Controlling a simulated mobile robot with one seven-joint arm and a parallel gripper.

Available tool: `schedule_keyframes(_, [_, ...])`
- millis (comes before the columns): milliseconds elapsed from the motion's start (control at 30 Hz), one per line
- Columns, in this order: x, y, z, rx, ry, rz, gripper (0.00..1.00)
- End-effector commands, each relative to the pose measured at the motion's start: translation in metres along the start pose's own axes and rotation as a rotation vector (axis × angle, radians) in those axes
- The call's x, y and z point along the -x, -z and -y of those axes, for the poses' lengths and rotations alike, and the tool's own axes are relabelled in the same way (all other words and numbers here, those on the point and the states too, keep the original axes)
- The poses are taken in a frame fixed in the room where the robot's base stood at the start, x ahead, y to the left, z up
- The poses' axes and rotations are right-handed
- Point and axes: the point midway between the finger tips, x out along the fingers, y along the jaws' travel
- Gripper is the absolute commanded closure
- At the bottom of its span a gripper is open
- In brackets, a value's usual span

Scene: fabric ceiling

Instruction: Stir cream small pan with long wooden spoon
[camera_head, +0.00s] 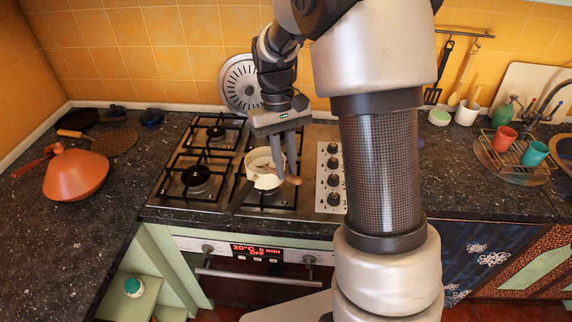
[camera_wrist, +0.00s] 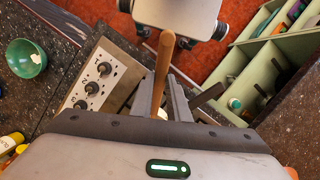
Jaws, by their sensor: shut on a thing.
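The small cream pan (camera_head: 268,181) stands on the right front burner of the stove, its dark handle pointing to the front left. My gripper (camera_head: 284,170) is over the pan's right side, fingers pointing down. It is shut on the long wooden spoon (camera_wrist: 163,60), whose handle runs between the fingers in the wrist view (camera_wrist: 163,98). In the head view the spoon's handle end (camera_head: 293,180) sticks out to the right of the fingers. A brownish piece shows inside the pan, probably the spoon's other end. Whether it touches the pan's bottom, I cannot tell.
The stove's grates (camera_head: 198,178) surround the pan, with a knob panel (camera_head: 332,176) to the right. A round perforated metal disc (camera_head: 240,83) leans on the tiles behind. An orange tagine (camera_head: 76,173) stands at left. A dish rack (camera_head: 515,152) with cups is at right.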

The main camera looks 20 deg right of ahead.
Motion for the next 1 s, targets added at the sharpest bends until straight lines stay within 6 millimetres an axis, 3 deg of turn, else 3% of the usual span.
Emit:
schedule_keyframes(433, [0.003, 0.0, -0.003, 0.001, 0.0, -0.001, 1.0])
schedule_keyframes(1000, [0.042, -0.009, -0.003, 0.001, 0.0, -0.002, 1.0])
